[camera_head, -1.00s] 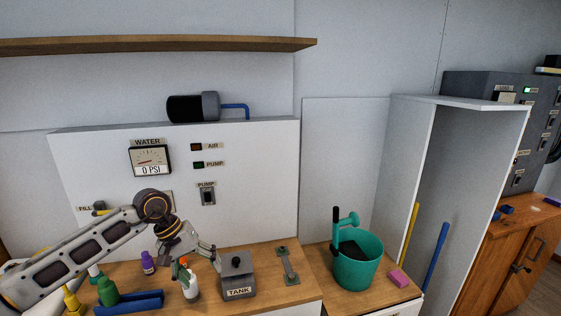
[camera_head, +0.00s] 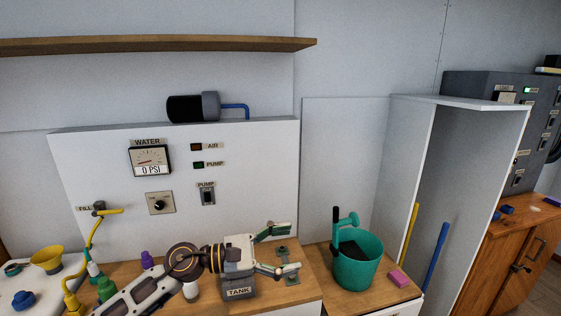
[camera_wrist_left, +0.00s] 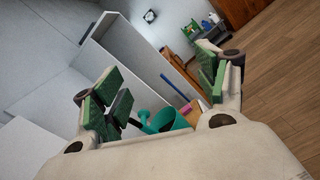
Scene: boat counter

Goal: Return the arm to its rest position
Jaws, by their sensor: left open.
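My left arm comes in from the bottom left in the head view. Its gripper (camera_head: 279,250) is open and empty, fingers pointing right, above the counter in front of the white panel. It covers part of the grey TANK box (camera_head: 238,291). In the left wrist view the two green-padded fingers (camera_wrist_left: 165,95) stand wide apart with nothing held between them. The teal bucket (camera_head: 357,268) stands to the right of the gripper, apart from it; it also shows in the wrist view (camera_wrist_left: 168,121). My right gripper is not in view.
The white panel (camera_head: 250,190) with gauge and switches stands behind the arm. Bottles, such as the green one (camera_head: 107,290), and a yellow funnel (camera_head: 47,258) are at left. A pink block (camera_head: 398,278) lies beside the bucket. A wooden shelf (camera_head: 160,45) runs above.

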